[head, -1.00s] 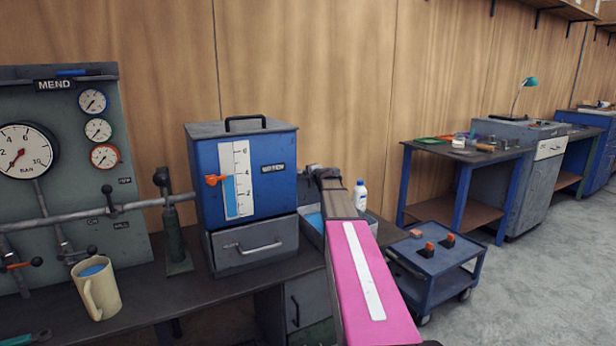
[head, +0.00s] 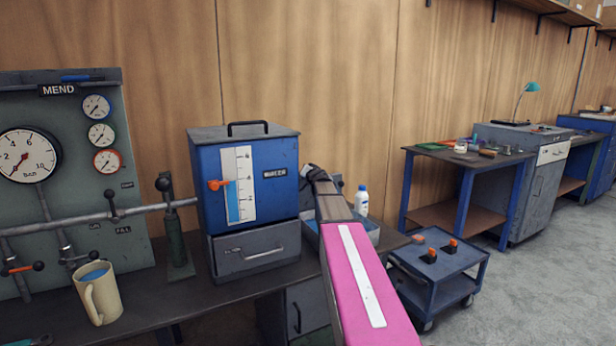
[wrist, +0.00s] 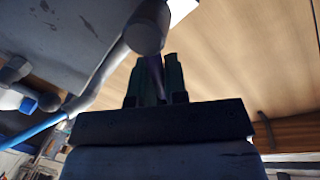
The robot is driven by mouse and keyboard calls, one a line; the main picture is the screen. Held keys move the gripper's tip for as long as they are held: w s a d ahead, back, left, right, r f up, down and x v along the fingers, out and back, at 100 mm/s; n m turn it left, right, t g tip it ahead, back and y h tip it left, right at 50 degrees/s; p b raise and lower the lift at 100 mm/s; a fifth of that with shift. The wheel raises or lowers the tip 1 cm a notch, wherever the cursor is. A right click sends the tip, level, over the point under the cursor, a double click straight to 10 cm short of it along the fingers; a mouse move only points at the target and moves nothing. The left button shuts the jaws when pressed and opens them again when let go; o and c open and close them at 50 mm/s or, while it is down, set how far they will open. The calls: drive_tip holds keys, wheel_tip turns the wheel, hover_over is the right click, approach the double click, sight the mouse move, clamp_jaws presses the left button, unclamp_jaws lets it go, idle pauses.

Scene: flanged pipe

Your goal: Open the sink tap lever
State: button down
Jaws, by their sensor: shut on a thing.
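In the wrist view my gripper (wrist: 154,65) has its two dark green fingers on either side of a thin dark rod, which I take to be the tap lever (wrist: 155,82). A rounded dark knob or pipe end (wrist: 146,30) sits just beyond the fingertips. In the head view my gripper end (head: 316,174) is beside the right side of the blue tank, above the sink (head: 370,232). My pink arm covers much of the sink. The tap and lever are too small and hidden there to make out clearly.
The blue tank (head: 275,205) stands close on the left of my arm. A white bottle (head: 361,203) with a blue cap stands by the sink. A mug (head: 98,295) is on the bench at left.

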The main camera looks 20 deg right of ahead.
drive_tip(key=shift+s+a+r+n, duration=0.1)
drive_tip(key=shift+a+r+n, duration=0.1)
drive_tip(key=shift+n, duration=0.4)
drive_tip(key=shift+a+r+n, duration=0.15)
drive_tip(key=shift+a+n, duration=0.05)
drive_tip(key=shift+n, duration=0.4)
drive_tip(key=c, duration=1.1)
unclamp_jaws()
drive_tip(key=shift+c, duration=0.2)
drive_tip(key=s, duration=1)
drive_tip(key=shift+s+r, duration=0.4)
drive_tip(key=shift+r, duration=0.05)
drive_tip(key=shift+s, duration=0.1)
